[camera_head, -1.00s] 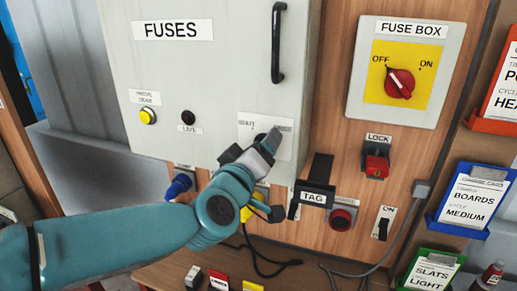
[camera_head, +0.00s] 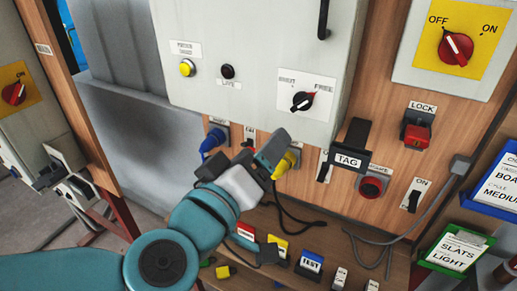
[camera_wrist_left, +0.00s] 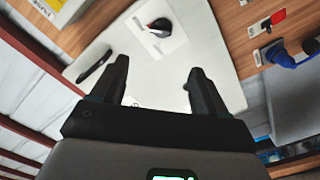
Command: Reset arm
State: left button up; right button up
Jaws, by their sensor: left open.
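My left gripper (camera_head: 254,162) is in front of the panel, below the grey fuse cabinet (camera_head: 262,58). In the left wrist view its two dark fingers (camera_wrist_left: 159,75) stand wide apart with nothing between them. A black rotary knob (camera_head: 302,101) sits on a white plate on the cabinet's lower front; one label reads FREE and the other is too blurred to read. The knob also shows in the wrist view (camera_wrist_left: 159,27), beyond the fingers and clear of them. My right gripper is not in view.
A yellow plug (camera_head: 285,165) is close behind the left gripper, with a blue plug (camera_head: 213,141) to its left. A black TAG piece (camera_head: 348,160), a red LOCK block (camera_head: 417,130) and the FUSE BOX switch (camera_head: 455,48) are to the right. A shelf with labelled blocks is below.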

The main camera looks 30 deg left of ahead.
pick_arm(q)
jog(key=shift+w, duration=0.1)
dwell(0.3)
jog(key=w+a+f+m+g+y, duration=0.1)
jog(key=w+f+g, duration=0.15)
jog(key=f, duration=0.95)
jog(key=w+a+f+m+g, duration=0.15)
jog(key=f+g, duration=0.25)
jog(key=f, duration=0.7)
jog(key=w+a+f+m+g+y, duration=0.1)
jog(key=w+f+g, duration=0.15)
jog(key=f, duration=0.95)
jog(key=s+d+f+m+g+h, duration=0.1)
jog(key=s+f+g, duration=0.2)
jog(key=s+f, duration=0.35)
jog(key=s+d+f+g+h, duration=0.2)
jog(key=s+f, duration=0.2)
jog(key=f, duration=0.6)
jog(key=s+d+f+m+g+h, duration=0.2)
jog(key=s+d+f+g, duration=0.1)
jog(key=s+d, duration=0.2)
jog(key=s, duration=0.2)
jog(key=shift+s+f+g, duration=0.3)
